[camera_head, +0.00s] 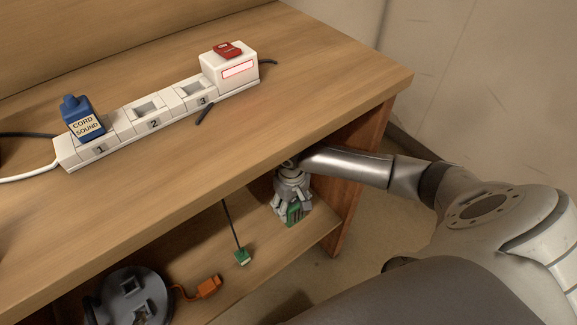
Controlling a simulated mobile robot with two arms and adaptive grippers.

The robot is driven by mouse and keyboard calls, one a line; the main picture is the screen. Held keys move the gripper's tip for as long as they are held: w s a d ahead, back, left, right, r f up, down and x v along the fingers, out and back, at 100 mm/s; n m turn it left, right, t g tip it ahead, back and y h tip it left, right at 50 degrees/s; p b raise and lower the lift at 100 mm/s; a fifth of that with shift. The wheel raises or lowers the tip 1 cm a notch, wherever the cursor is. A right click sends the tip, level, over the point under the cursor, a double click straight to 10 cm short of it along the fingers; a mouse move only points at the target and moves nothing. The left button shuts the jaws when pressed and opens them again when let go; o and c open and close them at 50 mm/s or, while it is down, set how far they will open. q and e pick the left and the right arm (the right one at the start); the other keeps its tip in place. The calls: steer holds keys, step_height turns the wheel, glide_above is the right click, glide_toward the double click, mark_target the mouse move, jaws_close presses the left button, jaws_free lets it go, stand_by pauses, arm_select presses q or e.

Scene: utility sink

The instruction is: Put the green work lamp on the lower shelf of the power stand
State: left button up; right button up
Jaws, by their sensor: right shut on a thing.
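My right gripper (293,215) reaches in from the right, under the tabletop of the wooden power stand (330,75). It is shut on a green thing (294,211), which looks like the green work lamp; the fingers hide much of it. The gripper and the green thing are over the right end of the lower shelf (255,275). I cannot tell whether the green thing touches the shelf. My left gripper is not in view.
A green plug (242,257) on a dark cord is left of the gripper. A dark round unit (130,297) and an orange connector (209,287) are at lower left. A white power strip (140,122) with a blue plug (82,118) lies on top.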

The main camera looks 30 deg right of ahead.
step_height(320, 180, down, 2)
steer(key=shift+b, duration=0.3)
step_height(320, 180, down, 3)
steer(key=shift+f+b, duration=0.1)
steer(key=shift+b, duration=0.6)
steer(key=shift+f, duration=0.1)
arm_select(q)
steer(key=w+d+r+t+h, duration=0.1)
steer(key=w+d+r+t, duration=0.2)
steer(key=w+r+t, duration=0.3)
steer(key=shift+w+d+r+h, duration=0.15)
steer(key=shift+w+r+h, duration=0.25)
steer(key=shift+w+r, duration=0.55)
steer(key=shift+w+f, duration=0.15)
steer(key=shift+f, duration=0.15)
arm_select(e)
steer(key=shift+f, duration=0.1)
steer(key=o, duration=1.4)
steer(key=shift+c, duration=0.2)
